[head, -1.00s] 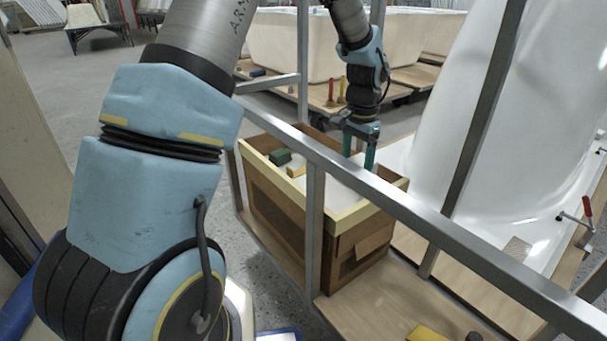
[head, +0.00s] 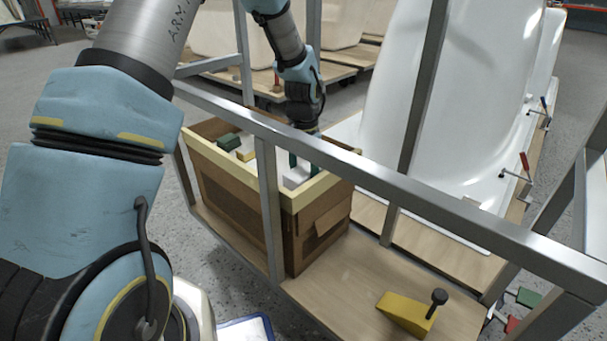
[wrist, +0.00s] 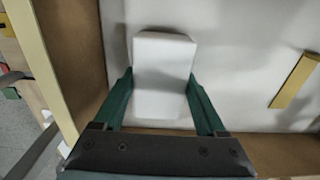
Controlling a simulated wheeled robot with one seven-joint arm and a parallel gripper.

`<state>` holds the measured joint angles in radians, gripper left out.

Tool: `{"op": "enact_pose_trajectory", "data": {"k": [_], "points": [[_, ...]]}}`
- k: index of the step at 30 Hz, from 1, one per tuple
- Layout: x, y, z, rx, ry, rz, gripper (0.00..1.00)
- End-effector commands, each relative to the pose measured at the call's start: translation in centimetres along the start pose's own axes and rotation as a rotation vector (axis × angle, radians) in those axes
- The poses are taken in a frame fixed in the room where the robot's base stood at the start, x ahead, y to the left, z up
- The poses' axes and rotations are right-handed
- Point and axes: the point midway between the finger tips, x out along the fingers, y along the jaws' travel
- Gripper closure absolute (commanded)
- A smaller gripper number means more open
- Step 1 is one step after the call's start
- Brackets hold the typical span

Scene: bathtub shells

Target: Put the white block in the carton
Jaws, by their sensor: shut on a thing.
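The carton (head: 238,179) is an open brown box with a pale yellow rim, standing on a wooden deck behind a grey metal rail. My gripper (head: 302,165) reaches down into it, near its right end. In the wrist view the white block (wrist: 163,72) lies between the two green fingers of my gripper (wrist: 163,100), which are shut on it. The carton's pale floor is below the block; I cannot tell whether they touch. The carton's brown wall (wrist: 75,60) is to the left. In the head view a white block face (head: 297,178) shows beside the fingers.
A green block (head: 229,140) and a yellow piece (head: 247,154) lie in the carton's left part. The grey rail (head: 340,160) and a post (head: 268,210) stand in front. A yellow wedge (head: 405,312) lies on the deck. White tub shells (head: 455,100) stand at right.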

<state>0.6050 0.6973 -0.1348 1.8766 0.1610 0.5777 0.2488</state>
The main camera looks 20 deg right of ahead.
Motion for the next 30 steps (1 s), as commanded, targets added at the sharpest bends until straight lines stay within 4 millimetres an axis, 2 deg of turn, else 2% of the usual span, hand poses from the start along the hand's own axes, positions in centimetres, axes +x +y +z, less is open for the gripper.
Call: {"op": "enact_pose_trajectory", "data": {"k": [6,7,13,23,26,30], "points": [[0.2,0.0,0.0,0.000,0.000,0.000,0.78],[0.2,0.0,0.0,0.000,0.000,0.000,0.24],[0.2,0.0,0.0,0.000,0.000,0.000,0.02],[-0.3,0.0,0.0,0.000,0.001,0.000,0.00],[-1.6,0.0,-0.1,0.000,0.003,-0.001,0.00],[-4.5,0.0,-0.1,0.001,0.004,-0.001,0.00]]}}
